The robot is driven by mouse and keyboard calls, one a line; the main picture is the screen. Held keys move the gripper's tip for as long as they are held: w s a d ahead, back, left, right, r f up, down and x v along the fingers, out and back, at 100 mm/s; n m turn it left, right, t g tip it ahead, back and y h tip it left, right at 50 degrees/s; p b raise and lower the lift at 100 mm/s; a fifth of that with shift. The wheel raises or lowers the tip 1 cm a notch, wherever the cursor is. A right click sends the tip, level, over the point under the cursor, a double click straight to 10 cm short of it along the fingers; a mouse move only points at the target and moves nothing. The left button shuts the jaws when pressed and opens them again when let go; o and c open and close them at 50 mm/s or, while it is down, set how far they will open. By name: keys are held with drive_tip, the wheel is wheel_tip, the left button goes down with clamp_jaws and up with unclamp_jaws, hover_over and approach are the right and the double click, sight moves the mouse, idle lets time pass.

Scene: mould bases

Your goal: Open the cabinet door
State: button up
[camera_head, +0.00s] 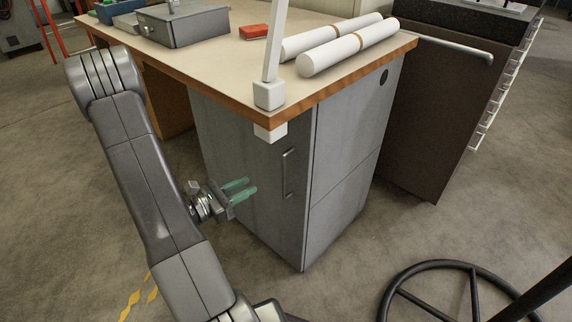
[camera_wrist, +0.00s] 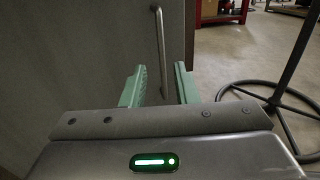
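The grey cabinet door (camera_head: 254,170) is the left front face under the bench top, and it looks shut. Its vertical bar handle (camera_head: 289,173) is near the door's right edge. In the wrist view the handle (camera_wrist: 161,50) rises ahead, in line with the gap between the fingers, with the door panel (camera_wrist: 85,60) to its left. My gripper (camera_head: 246,189) has two green fingers and is in front of the door, left of the handle in the head view. In the wrist view my gripper (camera_wrist: 160,88) is open and empty, with the handle beyond the fingertips.
The wooden bench top (camera_head: 225,60) overhangs the cabinet, with a white post (camera_head: 272,60) clamped at its corner. A black wheel-like ring base (camera_head: 430,270) stands on the floor at right. A dark brown cabinet (camera_head: 430,120) is beyond. Floor before the door is clear.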

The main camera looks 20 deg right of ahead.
sight(283, 168)
drive_tip(key=d, duration=0.4)
drive_tip(key=w+d+b, duration=0.1)
drive_tip(key=d, duration=0.3)
drive_tip(key=w+d+b, duration=0.1)
drive_tip(key=d, duration=0.4)
drive_tip(key=shift+w, duration=0.25)
clamp_jaws()
